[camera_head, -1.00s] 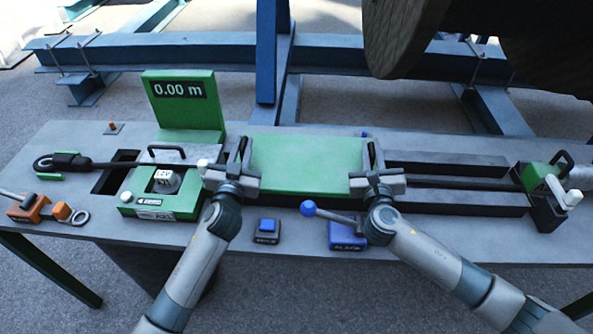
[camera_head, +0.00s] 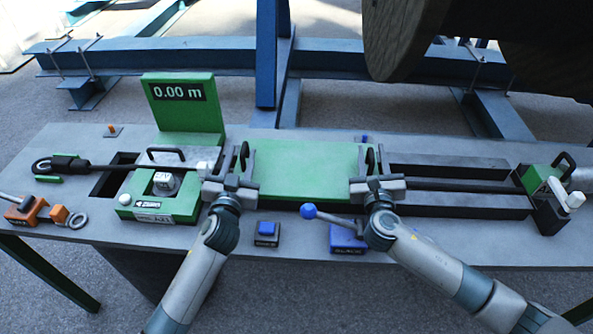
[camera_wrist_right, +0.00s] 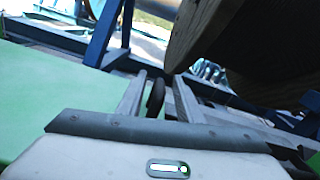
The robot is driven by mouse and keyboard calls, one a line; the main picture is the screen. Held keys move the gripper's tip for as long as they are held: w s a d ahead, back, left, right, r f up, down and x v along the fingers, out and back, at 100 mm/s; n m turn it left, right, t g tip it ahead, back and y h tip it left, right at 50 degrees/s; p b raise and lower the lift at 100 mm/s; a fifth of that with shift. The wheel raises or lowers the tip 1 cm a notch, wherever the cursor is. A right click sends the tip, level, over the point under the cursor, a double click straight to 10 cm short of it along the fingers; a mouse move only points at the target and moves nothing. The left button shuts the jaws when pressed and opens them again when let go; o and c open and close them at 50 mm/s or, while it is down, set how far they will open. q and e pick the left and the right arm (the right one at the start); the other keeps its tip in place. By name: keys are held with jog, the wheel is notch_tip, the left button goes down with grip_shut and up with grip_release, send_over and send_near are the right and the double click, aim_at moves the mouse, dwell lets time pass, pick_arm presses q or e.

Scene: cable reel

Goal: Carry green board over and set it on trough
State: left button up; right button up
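The green board (camera_head: 305,168) lies flat over the left part of the long grey trough (camera_head: 450,165), and appears to rest on it. The trough's right part stays uncovered. My left gripper (camera_head: 243,160) is at the board's left end, its fingers apart around a dark upright handle. My right gripper (camera_head: 371,160) is at the right end. In the right wrist view, its fingers (camera_wrist_right: 157,98) stand apart on both sides of a dark handle (camera_wrist_right: 155,97), with a visible gap. The board's green surface (camera_wrist_right: 50,95) fills the left of that view.
A green device with a 0.00 m display (camera_head: 183,100) stands behind left. A green clamp unit (camera_head: 160,205) is beside my left gripper. A blue-knobbed lever (camera_head: 335,220) and a blue button box (camera_head: 267,233) are in front. A wooden reel (camera_head: 405,35) hangs behind right.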

pick_arm(q)
jog(key=s, duration=1)
jog(key=shift+a, duration=0.3)
pick_arm(e)
jog(key=shift+s, duration=0.15)
jog(key=s, duration=1.1)
jog(key=shift+s+a, duration=0.25)
jog(key=shift+s, duration=0.1)
dwell(0.4)
